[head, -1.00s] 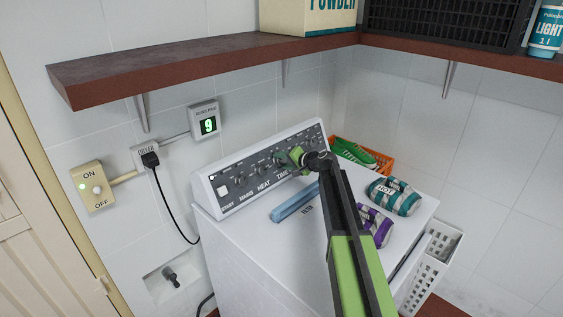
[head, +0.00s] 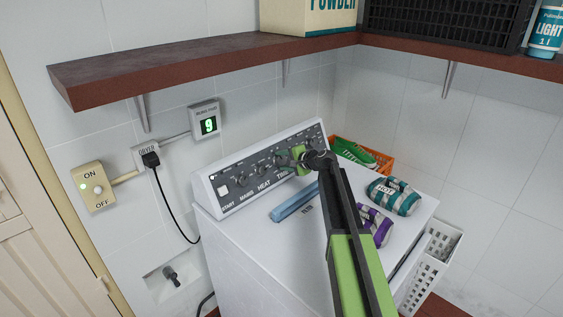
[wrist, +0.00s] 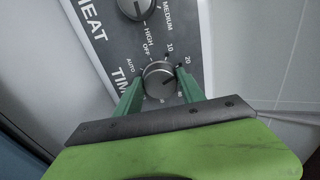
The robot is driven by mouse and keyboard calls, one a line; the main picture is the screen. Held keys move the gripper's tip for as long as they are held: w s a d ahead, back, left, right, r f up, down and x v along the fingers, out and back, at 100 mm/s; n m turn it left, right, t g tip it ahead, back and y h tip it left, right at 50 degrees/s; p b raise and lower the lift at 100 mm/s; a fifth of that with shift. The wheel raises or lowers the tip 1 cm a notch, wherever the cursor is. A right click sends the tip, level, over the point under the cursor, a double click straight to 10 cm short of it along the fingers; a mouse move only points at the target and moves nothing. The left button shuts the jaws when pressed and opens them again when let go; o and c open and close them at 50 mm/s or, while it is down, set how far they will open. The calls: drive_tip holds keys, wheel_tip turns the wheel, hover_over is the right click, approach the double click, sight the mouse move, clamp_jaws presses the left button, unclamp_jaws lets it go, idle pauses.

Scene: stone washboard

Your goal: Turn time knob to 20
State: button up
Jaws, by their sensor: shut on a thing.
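The time knob (wrist: 159,79) is a round grey dial on the dryer's dark control panel, with labels AUTO, OFF, 10 and 20 around it. A dark line on its face appears to point up and right, towards the 20 (wrist: 185,63). My gripper (wrist: 160,90) is shut on the knob, with one green finger on each side. In the head view my gripper (head: 297,157) is at the panel and hides the time knob and part of its label.
The heat knob (wrist: 135,5) is beside the time knob. On the dryer top (head: 262,238) lie a blue bar (head: 295,202), a teal striped bundle (head: 393,197) and a purple one (head: 376,226). A brown shelf (head: 200,67) overhangs the panel.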

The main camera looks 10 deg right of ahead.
drive_tip(key=shift+s+f, duration=0.15)
drive_tip(key=o, duration=1.4)
drive_tip(key=shift+c, duration=0.2)
drive_tip(key=p+v, duration=0.7)
drive_tip(key=v, duration=1)
drive_tip(key=shift+d+r, duration=0.2)
drive_tip(key=shift+r, duration=0.05)
drive_tip(key=shift+s, duration=0.1)
